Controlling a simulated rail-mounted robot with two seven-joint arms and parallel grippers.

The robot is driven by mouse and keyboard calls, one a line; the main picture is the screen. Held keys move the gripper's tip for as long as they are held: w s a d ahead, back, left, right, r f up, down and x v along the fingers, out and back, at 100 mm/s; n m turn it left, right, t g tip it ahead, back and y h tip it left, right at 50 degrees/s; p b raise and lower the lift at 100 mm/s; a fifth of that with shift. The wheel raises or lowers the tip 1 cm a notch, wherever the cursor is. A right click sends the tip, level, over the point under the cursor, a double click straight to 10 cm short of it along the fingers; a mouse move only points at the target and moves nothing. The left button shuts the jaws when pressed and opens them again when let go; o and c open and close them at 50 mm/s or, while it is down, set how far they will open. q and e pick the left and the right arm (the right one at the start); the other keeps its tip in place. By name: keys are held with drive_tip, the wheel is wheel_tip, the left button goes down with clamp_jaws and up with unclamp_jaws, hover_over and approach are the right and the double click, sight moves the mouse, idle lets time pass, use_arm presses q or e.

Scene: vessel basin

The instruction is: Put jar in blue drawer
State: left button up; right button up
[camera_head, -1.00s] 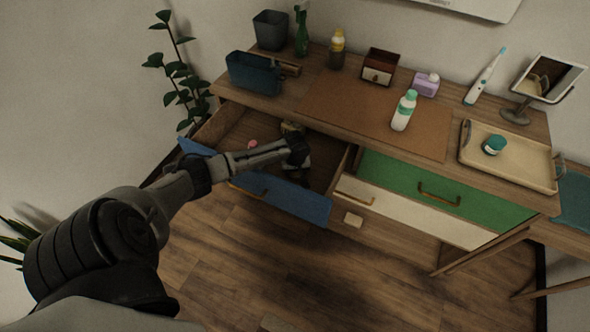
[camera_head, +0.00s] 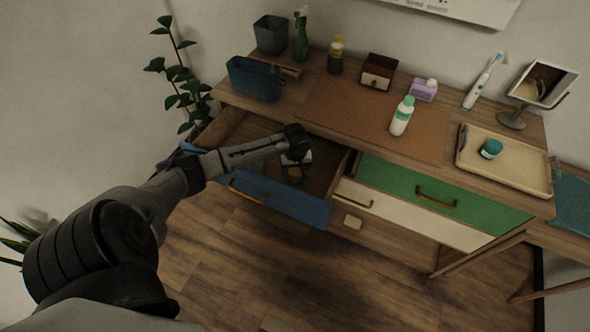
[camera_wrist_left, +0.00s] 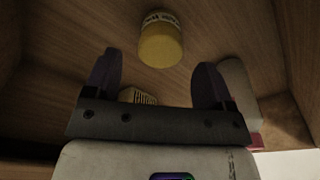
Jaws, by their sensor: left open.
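The blue drawer (camera_head: 290,202) at the desk's left is pulled open. My left gripper (camera_head: 297,160) is over its inside, pointing down, with open jaws. In the left wrist view a yellow jar (camera_wrist_left: 160,45) with a pale, printed band is on the wooden drawer floor. It is beyond the fingertips of my open gripper (camera_wrist_left: 157,80) and between them sideways, apart from both. A small jar with a teal lid (camera_head: 491,148) stands on the tray. My right gripper is out of view.
A pale item (camera_wrist_left: 236,85) lies beside one finger, and a small ribbed item (camera_wrist_left: 138,96) shows between the fingers. The green drawer (camera_head: 440,195) is shut. The desk top holds a white bottle (camera_head: 401,116), a tray (camera_head: 510,178) and a blue bin (camera_head: 253,79).

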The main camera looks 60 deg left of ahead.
sight(296, 174)
use_arm(q)
drive_tip(key=shift+s+d+r+p, duration=0.1)
drive_tip(key=shift+r+p, duration=0.1)
drive_tip(key=shift+r, duration=0.8)
drive_tip(key=shift+d+r+p, duration=0.15)
drive_tip(key=shift+r, duration=0.85)
drive_tip(key=shift+s+d+r+p, duration=0.1)
drive_tip(key=shift+r+p, duration=0.1)
drive_tip(key=shift+r, duration=0.8)
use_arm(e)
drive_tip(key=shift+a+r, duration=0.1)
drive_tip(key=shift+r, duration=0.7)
